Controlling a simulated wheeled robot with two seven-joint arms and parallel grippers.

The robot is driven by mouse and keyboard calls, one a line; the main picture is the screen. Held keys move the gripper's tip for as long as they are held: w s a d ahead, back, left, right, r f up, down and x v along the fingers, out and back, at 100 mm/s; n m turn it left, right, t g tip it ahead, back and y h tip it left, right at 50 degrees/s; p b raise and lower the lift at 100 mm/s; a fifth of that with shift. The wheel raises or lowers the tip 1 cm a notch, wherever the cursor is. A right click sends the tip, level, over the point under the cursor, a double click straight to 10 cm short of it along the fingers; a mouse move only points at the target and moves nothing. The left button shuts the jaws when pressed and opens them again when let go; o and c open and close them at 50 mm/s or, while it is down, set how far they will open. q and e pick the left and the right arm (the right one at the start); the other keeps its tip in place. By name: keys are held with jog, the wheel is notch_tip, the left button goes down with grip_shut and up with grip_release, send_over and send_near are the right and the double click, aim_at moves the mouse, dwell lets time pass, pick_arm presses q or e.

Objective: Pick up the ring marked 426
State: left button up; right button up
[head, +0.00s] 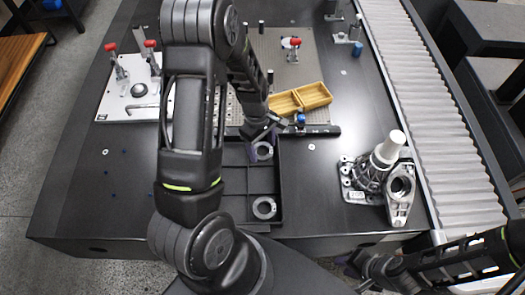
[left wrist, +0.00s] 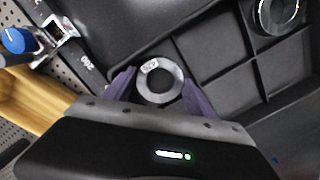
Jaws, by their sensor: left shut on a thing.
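A grey metal ring (left wrist: 150,66) with a small white label sits between the two purple fingers of my left gripper (left wrist: 158,80) in the left wrist view; I cannot read the label with certainty. My left gripper is shut on this ring, which also shows in the head view (head: 262,144), over the back part of the black divided tray (head: 235,213). Whether the ring touches the tray floor, I cannot tell. A second ring (head: 264,199) lies in a front compartment of the tray. My right gripper (head: 362,275) is at the lower right, and its jaws are unclear.
A yellow two-part bin (head: 314,95) stands behind the tray. A white fixture plate (head: 120,95) with red-handled clamps is at the left. A metal casting (head: 402,205) stands right of the tray, beside a roller conveyor (head: 440,110). The table's left front is mostly clear.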

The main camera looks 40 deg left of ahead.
pick_arm(q)
jog(key=c, duration=0.9)
jog(key=shift+c, duration=0.2)
notch_tip(320, 180, up, 10)
jog(key=shift+r, duration=0.1)
grip_shut()
